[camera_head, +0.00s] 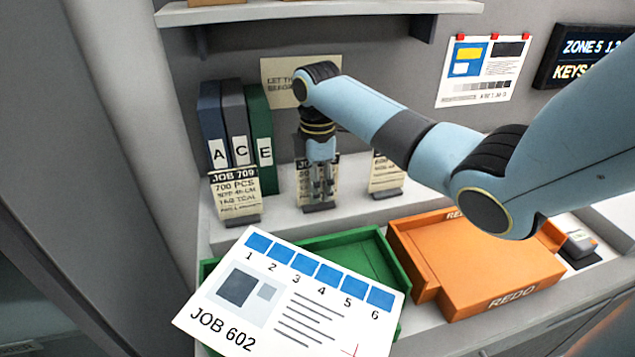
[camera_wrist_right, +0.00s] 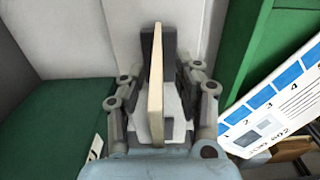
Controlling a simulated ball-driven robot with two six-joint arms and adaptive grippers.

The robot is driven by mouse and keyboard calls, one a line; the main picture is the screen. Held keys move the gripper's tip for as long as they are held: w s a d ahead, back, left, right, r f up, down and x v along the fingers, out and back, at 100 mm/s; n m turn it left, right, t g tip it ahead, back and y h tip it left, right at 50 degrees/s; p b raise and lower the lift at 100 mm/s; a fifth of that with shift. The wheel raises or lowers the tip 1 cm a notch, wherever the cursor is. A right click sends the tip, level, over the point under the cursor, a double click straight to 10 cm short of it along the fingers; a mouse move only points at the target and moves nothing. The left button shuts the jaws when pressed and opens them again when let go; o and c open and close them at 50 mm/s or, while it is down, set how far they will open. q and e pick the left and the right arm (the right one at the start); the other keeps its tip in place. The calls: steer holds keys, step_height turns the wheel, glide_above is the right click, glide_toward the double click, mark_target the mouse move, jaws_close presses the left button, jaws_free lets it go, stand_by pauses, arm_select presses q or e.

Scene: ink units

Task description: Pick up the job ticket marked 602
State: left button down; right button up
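Several cream job tickets stand in dark holders on the grey ledge. The left ticket (camera_head: 236,192) reads JOB 709. The middle ticket (camera_head: 304,183) is mostly behind my right gripper (camera_head: 321,193), and its number cannot be read. The right ticket (camera_head: 386,176) is partly covered by my right arm, number hidden. In the right wrist view a cream ticket (camera_wrist_right: 156,85) shows edge-on between the fingers of my right gripper (camera_wrist_right: 160,95). The fingers stand apart with gaps on both sides of it. A large white card (camera_head: 285,300) marked JOB 602 stands in front. My left gripper is out of view.
Binders (camera_head: 236,135) lettered A, C, E stand behind the left ticket. A green tray (camera_head: 350,250) lies behind the large card. An orange REDO tray (camera_head: 480,262) is to its right. A shelf (camera_head: 320,8) overhangs the back wall.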

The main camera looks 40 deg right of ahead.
steer(key=shift+f, duration=0.1)
steer(key=shift+c, duration=0.3)
jaws_close()
